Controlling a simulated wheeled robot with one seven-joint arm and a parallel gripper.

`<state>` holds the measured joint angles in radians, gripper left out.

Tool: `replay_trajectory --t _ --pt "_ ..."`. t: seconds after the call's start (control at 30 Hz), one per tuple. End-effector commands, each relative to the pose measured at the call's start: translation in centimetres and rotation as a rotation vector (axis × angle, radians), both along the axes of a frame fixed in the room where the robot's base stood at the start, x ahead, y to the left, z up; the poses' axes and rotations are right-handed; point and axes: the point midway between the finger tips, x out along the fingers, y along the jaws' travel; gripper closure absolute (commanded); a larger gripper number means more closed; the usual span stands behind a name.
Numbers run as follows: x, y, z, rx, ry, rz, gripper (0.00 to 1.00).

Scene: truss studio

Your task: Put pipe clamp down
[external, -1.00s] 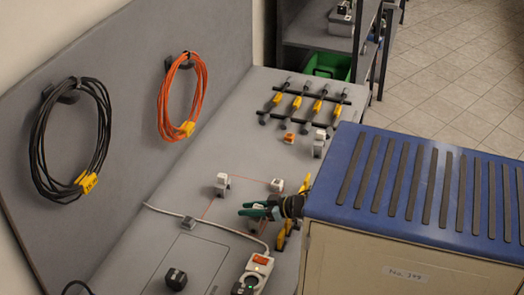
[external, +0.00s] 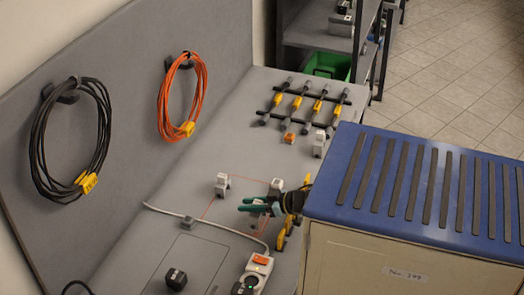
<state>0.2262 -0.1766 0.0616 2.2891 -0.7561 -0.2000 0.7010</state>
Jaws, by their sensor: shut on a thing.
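My gripper (external: 248,205), with teal fingers on a dark wrist, reaches in from the right, past the corner of the blue-topped cabinet. It is low over the grey bench, near a thin red outline. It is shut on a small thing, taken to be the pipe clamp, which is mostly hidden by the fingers. I cannot tell whether the held thing touches the bench. A white-and-grey block (external: 221,184) stands left of and beyond the gripper. Another pale block (external: 276,184) stands just beyond the gripper, partly hidden by it.
The cabinet (external: 420,255) hides most of my arm. A power strip (external: 257,270) and a dark knob (external: 176,279) are nearer the camera. A rack of yellow-and-grey tools (external: 305,101) and an orange block (external: 289,138) are farther back. Black and orange cables hang on the panel.

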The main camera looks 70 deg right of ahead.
Motion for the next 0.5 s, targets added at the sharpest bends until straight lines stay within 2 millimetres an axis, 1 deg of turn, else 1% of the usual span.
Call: replay_trajectory --t 0.03,0.2,0.33,0.5 --pt "0.0 0.1 1.8 0.0 -0.003 0.002 1.0" --pt "0.0 0.1 4.8 0.0 -0.002 0.002 1.0" --pt "0.0 0.1 6.6 0.0 -0.002 0.002 1.0" --pt "0.1 0.0 8.0 0.0 -0.002 0.001 1.0"
